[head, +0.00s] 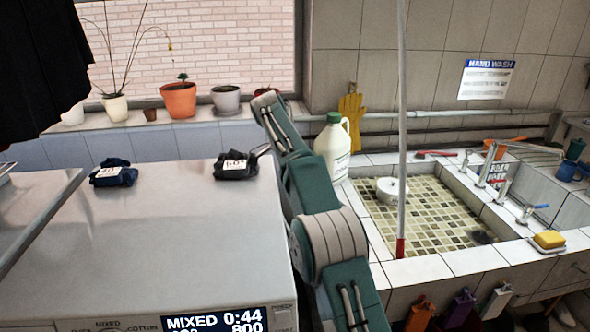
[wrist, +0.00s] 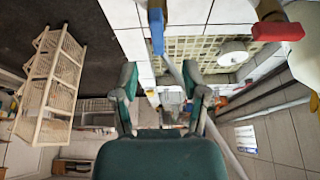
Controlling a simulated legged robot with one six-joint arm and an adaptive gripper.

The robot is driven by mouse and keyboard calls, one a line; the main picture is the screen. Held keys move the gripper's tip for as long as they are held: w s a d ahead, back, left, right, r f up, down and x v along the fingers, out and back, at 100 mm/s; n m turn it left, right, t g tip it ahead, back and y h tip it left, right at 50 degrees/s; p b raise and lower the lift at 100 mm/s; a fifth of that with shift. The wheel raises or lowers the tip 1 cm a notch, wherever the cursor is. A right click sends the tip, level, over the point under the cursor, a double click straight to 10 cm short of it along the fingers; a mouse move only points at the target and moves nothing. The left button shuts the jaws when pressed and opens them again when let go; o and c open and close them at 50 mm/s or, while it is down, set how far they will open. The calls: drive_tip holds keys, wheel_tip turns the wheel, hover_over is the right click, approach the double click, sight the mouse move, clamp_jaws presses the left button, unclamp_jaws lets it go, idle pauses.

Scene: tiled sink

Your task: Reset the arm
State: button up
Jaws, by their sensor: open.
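My green arm (head: 320,205) rises from the bottom of the head view, between the grey worktop and the sink, and bends at its upper end near the window sill. The gripper itself is not clearly seen in the head view. In the wrist view my gripper (wrist: 163,88) is open. Its two green fingers stand apart with nothing held between them. The tiled sink (wrist: 205,48) lies beyond the fingers in the wrist view.
Two dark folded cloths (head: 114,173) (head: 236,166) with labels lie on the worktop (head: 190,240). A white jug (head: 332,148) stands beside my arm. A pale pole (head: 402,120) rises at the sink, which holds a white round container (head: 391,190). Pots (head: 179,100) line the sill.

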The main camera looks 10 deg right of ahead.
drive_tip(key=s+d+r+n+t+y, duration=0.1)
drive_tip(key=s+d+r+n, duration=0.1)
drive_tip(key=s+r+n, duration=0.5)
drive_tip(key=s+d+r+n+t+y, duration=0.1)
drive_tip(key=s+r+n+t, duration=0.15)
drive_tip(key=s, duration=0.95)
drive_tip(key=s+f+n+t+y, duration=0.1)
drive_tip(key=s+f+n, duration=0.3)
drive_tip(key=s, duration=0.7)
drive_tip(key=s+f+n+t+y, duration=0.1)
drive_tip(key=s+f+n, duration=0.3)
drive_tip(key=s, duration=0.7)
wheel_tip(320, 180, down, 3)
drive_tip(key=shift+s+d+r, duration=0.2)
drive_tip(key=shift+s+d, duration=0.05)
drive_tip(key=shift+s, duration=0.15)
drive_tip(key=shift+n, duration=0.25)
